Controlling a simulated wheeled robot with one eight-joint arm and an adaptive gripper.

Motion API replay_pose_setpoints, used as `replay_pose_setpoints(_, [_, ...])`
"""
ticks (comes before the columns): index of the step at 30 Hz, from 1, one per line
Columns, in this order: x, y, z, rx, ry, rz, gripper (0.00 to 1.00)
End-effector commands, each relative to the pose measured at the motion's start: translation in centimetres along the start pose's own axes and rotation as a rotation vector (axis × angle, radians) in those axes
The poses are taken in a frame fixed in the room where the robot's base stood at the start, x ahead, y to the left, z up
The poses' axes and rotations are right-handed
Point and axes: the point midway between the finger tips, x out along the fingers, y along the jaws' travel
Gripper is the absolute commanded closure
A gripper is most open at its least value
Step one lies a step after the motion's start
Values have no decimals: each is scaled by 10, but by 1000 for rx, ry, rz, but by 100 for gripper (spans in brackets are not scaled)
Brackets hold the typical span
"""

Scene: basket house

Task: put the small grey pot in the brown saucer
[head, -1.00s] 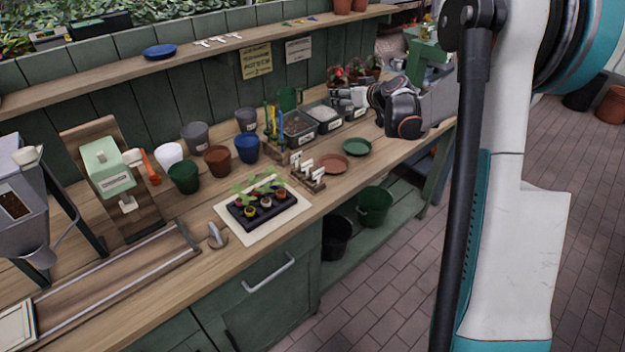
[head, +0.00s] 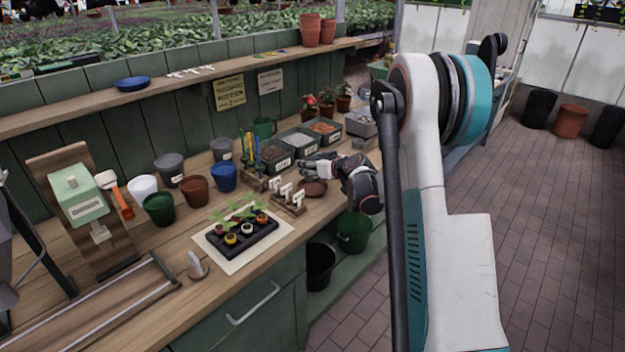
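The small grey pot (head: 221,148) stands upright on the bench near the back wall, behind the blue pot. A larger grey pot (head: 169,169) stands to its left. The brown saucer (head: 314,189) lies on the bench toward the front right, partly in shadow, and looks empty. My gripper (head: 306,164) is over the bench just above and behind the saucer in the picture, pointing left, well to the right of the small grey pot. Its fingers are too small to tell open from shut. I see nothing clearly held.
A blue pot (head: 223,177), a brown pot (head: 194,190), a green pot (head: 160,208) and a white pot (head: 143,188) crowd the bench. A seedling tray (head: 245,238), a label holder (head: 290,203) and soil trays (head: 299,141) stand near the saucer.

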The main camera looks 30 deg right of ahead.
Motion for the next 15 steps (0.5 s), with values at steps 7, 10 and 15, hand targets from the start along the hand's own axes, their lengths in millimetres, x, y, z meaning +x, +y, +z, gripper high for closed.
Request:
replay_pose_setpoints(7, [8,0,21,0,0,0,66])
replay_pose_setpoints(10, [14,0,35,0,0,0,66])
replay_pose_setpoints(15, [17,0,42,0,0,0,66])
